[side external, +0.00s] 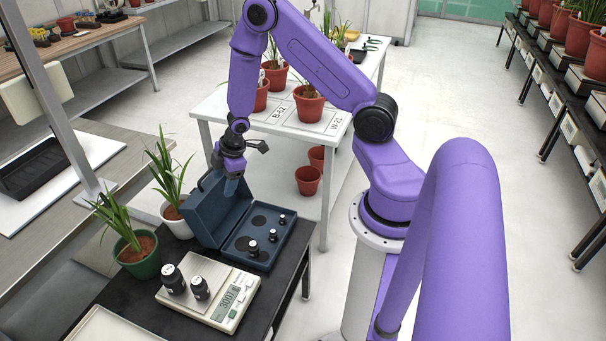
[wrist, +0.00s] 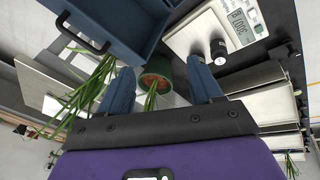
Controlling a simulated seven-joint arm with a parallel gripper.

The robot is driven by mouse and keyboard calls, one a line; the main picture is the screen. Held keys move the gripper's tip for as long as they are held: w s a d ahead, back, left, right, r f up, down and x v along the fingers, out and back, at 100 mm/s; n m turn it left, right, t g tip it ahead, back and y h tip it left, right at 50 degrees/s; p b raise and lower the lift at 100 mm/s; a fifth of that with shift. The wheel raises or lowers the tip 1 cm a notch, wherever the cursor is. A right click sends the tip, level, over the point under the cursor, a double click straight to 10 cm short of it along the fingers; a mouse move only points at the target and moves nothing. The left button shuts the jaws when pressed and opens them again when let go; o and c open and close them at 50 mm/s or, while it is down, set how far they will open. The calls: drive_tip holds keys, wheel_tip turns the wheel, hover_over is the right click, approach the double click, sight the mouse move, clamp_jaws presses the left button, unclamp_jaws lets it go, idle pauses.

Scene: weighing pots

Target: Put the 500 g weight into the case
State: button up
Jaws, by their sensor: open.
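Two dark knobbed weights, a larger one (side external: 174,280) and a slightly smaller one (side external: 200,288), stand upright on the scale (side external: 222,272). Their markings are too small to read, so I cannot tell which is 500 g. Both also show in the wrist view, at its upper right. The blue case (side external: 290,238) lies open behind the scale, holding small weights (side external: 273,235), with larger dark recesses empty. Its raised lid (side external: 205,215) is on the left. My gripper (side external: 232,186) is open and empty, close by the lid; the wrist view shows its fingers (wrist: 163,88) spread apart.
A plant in a green pot (side external: 138,258) and one in a white pot (side external: 178,222) stand left of the case and scale. A pale tray (side external: 115,328) lies at the front of the black table. A white table (side external: 215,108) with potted plants stands behind.

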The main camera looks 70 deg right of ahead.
drive_tip(key=s+a+r+h, duration=0.1)
drive_tip(key=s+a+r, duration=0.8)
drive_tip(key=a+r, duration=0.45)
drive_tip(key=s+r+g, duration=0.1)
drive_tip(key=s+r, duration=0.1)
drive_tip(key=s, duration=0.4)
drive_tip(key=s+r+n+g, duration=0.1)
drive_tip(key=s+r, duration=0.2)
drive_tip(key=s, duration=0.4)
drive_tip(key=s+a+r+g, duration=0.1)
drive_tip(key=s+r, duration=0.1)
drive_tip(key=s, duration=0.4)
drive_tip(key=shift+s+r, duration=0.35)
drive_tip(key=shift+s, duration=0.05)
